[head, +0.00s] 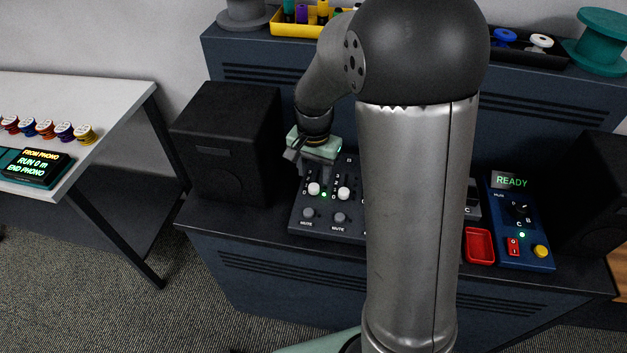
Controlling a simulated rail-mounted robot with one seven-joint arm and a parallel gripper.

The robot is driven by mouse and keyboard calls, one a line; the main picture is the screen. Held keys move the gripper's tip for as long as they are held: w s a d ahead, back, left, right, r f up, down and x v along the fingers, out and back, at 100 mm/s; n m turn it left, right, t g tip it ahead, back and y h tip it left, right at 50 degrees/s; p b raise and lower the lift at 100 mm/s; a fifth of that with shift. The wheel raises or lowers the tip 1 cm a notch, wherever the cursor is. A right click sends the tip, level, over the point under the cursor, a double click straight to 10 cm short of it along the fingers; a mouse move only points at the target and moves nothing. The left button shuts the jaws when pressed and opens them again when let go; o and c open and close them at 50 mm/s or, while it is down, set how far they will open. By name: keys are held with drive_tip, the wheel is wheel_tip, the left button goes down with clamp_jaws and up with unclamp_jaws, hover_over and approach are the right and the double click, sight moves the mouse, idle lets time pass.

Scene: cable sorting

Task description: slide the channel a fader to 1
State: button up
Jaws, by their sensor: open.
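The dark mixer (325,229) lies on the blue-grey desk, partly hidden behind my arm. Its left white fader cap (314,189) sits in the column whose letter is covered by my gripper; it looks low in its track, close to a small "0" mark. A second white fader cap (344,194) is to its right, in the column marked B. My gripper (301,158) is above the upper left of the mixer, just beyond the left cap. It is open and appears apart from the cap; its fingertips are small and partly hard to make out.
A black speaker (228,145) stands close left of the mixer. Grey MUTE buttons (308,213) sit below the faders. A red tray (479,246) and a blue tester (521,225) reading READY are to the right. My arm hides the mixer's right part.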

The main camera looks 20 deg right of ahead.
sight(314, 186)
drive_tip(key=shift+f, duration=2.4)
